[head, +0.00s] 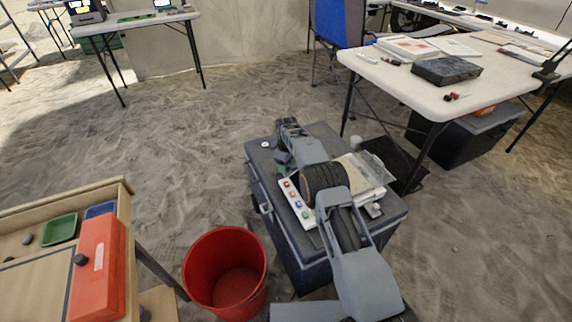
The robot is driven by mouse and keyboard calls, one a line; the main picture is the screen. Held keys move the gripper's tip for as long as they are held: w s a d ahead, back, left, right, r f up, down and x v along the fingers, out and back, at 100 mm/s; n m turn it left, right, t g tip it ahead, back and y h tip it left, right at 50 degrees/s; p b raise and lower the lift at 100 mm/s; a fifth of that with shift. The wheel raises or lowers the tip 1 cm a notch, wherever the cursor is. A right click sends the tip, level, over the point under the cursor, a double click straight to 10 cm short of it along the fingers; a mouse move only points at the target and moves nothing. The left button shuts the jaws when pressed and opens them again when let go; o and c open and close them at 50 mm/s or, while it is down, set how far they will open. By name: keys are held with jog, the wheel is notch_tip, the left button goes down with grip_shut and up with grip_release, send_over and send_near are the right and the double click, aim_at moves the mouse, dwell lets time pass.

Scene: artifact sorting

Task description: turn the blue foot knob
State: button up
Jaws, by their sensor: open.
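My arm reaches over a dark grey chest (262,166) in the middle of the view. My gripper (283,157) is open above the far left part of the chest lid, small and partly hidden by my own wrist. A white panel (311,222) lies on the lid, with a row of small coloured pieces, red, blue, orange and green, along its left side. The blue piece (293,194) is too small to tell whether it is the foot knob. My arm hides part of the panel. The gripper appears apart from the row.
A red bucket (226,262) stands on the sand left of the chest. A wooden workbench (122,188) with a red box (98,262) and a green tray (60,229) is at lower left. A white table (400,82) stands at upper right. Sand is open to the left.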

notch_tip(320, 180, up, 14)
jog(key=p, duration=0.4)
jog(key=shift+f, duration=0.1)
dwell(0.5)
notch_tip(320, 180, down, 5)
jog(key=s+m, duration=0.2)
jog(key=m, duration=0.1)
jog(key=s+d+r+m+t+p, duration=0.1)
jog(key=s+d+r+m+p, duration=0.1)
jog(key=s+d+r+p, duration=0.2)
jog(key=s+d+r+m+t+p, duration=0.1)
jog(key=s+d+r+m+p, duration=0.2)
jog(key=s+r+p, duration=0.8)
jog(key=s+d+r+m+t+p, duration=0.1)
jog(key=s+d+r+m+p, duration=0.2)
jog(key=s+r, duration=1.8)
jog(key=d+r+p, duration=0.3)
jog(key=r+p, duration=0.2)
jog(key=shift+s+d+r+t, duration=0.15)
jog(key=shift+d+t, duration=0.05)
jog(key=shift+t, duration=0.1)
